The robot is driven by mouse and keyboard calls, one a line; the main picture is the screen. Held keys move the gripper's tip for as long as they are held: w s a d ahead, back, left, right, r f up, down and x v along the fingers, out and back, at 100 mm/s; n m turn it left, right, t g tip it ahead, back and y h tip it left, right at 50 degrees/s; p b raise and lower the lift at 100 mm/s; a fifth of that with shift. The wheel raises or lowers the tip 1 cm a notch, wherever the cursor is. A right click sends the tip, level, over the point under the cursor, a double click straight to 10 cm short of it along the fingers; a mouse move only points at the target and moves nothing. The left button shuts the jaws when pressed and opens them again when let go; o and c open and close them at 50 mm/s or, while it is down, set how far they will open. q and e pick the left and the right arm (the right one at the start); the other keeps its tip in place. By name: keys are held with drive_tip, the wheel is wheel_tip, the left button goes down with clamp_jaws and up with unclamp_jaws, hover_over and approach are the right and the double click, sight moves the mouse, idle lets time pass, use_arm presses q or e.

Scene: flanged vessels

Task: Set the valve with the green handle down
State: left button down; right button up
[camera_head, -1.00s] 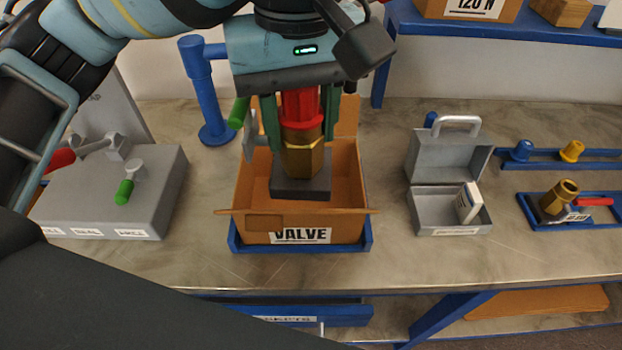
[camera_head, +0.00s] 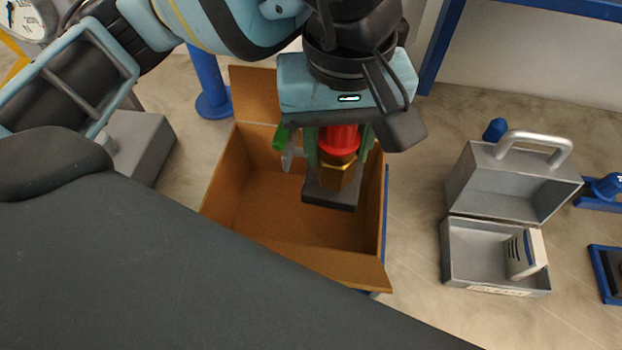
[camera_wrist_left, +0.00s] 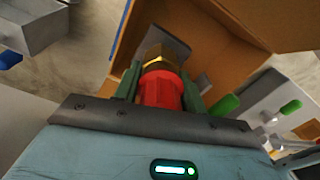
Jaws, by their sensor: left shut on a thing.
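The valve (camera_head: 338,172) has a red upper body, a brass hex part, a dark square base and a green handle (camera_head: 279,137) on a grey lever at its left side. My left gripper (camera_head: 339,146) is shut on its red part, fingers on either side, and holds it upright. The valve hangs over the open cardboard box (camera_head: 250,215); its exact height above the floor is hard to tell. In the left wrist view the valve (camera_wrist_left: 160,88) sits between the fingers, green handle (camera_wrist_left: 225,105) at the right. My right gripper is not in view.
The box's flaps stand open, and its visible floor is bare. An open grey case (camera_head: 470,250) with a white packet stands to the right. A blue post (camera_head: 208,85) and a grey block (camera_head: 140,145) stand to the left. Bench between box and case is clear.

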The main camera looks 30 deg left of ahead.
sight(332, 188)
use_arm(q)
drive_tip(key=shift+f, duration=4.65)
drive_tip(key=shift+f, duration=0.1)
drive_tip(key=c, duration=0.8)
unclamp_jaws()
wheel_tip(332, 188, up, 12)
drive_tip(key=shift+r, duration=0.1)
